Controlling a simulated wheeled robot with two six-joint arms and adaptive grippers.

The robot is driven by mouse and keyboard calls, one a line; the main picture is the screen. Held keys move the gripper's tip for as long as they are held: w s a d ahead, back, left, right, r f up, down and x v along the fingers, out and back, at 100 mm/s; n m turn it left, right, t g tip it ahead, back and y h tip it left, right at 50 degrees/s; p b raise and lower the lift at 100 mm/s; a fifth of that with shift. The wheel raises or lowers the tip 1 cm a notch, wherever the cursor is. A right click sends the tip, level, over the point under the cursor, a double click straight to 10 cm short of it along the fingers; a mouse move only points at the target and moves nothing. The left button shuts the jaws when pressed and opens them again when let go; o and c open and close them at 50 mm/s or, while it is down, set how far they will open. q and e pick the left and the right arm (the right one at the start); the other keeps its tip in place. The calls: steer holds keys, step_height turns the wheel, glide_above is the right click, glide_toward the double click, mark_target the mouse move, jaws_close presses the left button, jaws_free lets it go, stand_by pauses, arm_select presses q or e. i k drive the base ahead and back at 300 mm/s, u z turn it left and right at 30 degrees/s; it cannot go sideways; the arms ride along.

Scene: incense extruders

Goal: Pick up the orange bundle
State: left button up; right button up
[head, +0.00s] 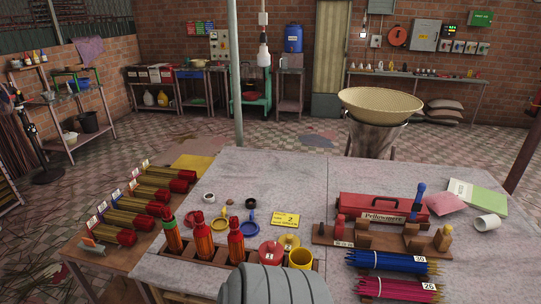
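No bundle that is plainly orange all over shows in the head view. Several tan stick bundles with dark red ends (167,172) lie in a row on the wooden side table at the left, with small tags standing by them. The nearest of these bundles (112,234) has a small orange piece (93,243) at its left end. A blue bundle (385,262) and a magenta bundle (395,289) lie at the front right of the grey table, with number tags. Neither gripper is in view. A rounded grey part of mine covers the bottom middle.
A red toolbox (385,206), a wooden block stand (365,236), a yellow cup (300,258) and a white cup (487,222) are there too. The table's back middle is clear.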

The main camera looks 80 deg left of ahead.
mark_target(174, 238)
steer(key=k, duration=1.7)
steer(key=u, duration=1.1)
